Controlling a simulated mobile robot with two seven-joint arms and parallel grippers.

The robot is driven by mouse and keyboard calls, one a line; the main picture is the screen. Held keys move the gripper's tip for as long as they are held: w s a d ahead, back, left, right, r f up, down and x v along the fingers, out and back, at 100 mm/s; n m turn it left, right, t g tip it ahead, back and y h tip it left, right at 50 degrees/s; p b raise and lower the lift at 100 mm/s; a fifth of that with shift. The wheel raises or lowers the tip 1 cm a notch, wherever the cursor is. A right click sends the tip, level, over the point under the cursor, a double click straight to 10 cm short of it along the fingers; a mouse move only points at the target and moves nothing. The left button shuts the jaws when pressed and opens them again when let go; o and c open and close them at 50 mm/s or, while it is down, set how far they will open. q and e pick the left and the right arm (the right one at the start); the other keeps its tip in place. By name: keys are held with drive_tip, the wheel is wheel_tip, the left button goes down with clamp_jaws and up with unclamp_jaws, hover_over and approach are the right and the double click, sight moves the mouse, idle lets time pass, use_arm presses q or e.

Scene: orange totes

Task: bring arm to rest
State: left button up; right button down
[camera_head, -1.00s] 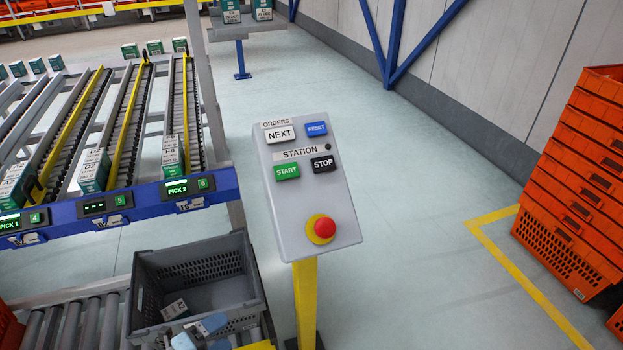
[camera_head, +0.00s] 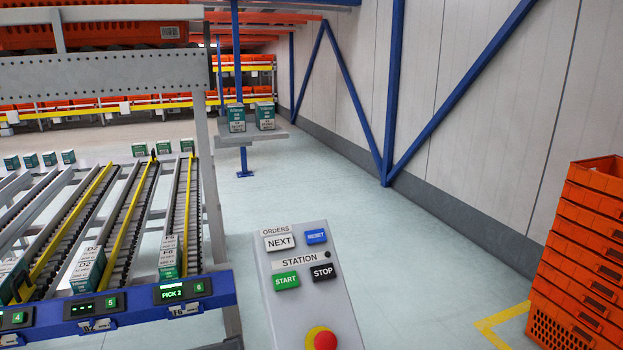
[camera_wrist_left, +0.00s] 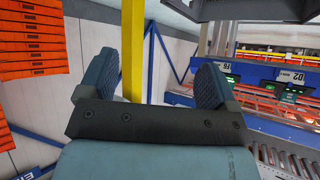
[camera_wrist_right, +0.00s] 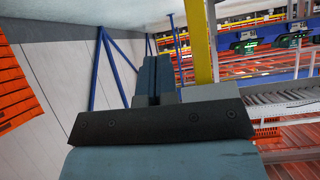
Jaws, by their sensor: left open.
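Neither of my arms shows in the head view. In the left wrist view my left gripper (camera_wrist_left: 156,88) is open, its two blue-grey fingers wide apart with nothing between them. In the right wrist view my right gripper (camera_wrist_right: 157,80) has its fingers together, and no object shows between them. A yellow post (camera_wrist_left: 133,50) stands beyond the left fingers, and a yellow post also shows beyond the right gripper (camera_wrist_right: 204,50). Both wrist views look tilted over.
The grey control panel (camera_head: 300,262) with buttons stands at the bottom centre. Flow racks (camera_head: 130,215) with boxes are at the left. Stacked orange totes (camera_head: 585,250) stand at the right by the wall. The floor (camera_head: 400,250) between is clear.

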use_arm(q)
drive_tip(key=w+d+f+n+t+h+b, duration=0.1)
drive_tip(key=w+d+n+t+b, duration=0.1)
drive_tip(key=d+b, duration=0.65)
drive_tip(key=s+a+r+p, duration=0.1)
drive_tip(key=a+r+p, duration=0.1)
drive_tip(key=r+p, duration=0.7)
drive_tip(key=s+a+r+g+y+p, duration=0.1)
drive_tip(key=a+r+p, duration=0.2)
drive_tip(key=r+p, duration=0.5)
drive_tip(key=p, duration=1.1)
drive_tip(key=shift+r+p, duration=0.4)
use_arm(e)
wheel_tip(320, 180, up, 16)
drive_tip(key=s+d, duration=0.1)
drive_tip(key=shift+d+f, duration=0.15)
drive_tip(key=shift+f, duration=0.05)
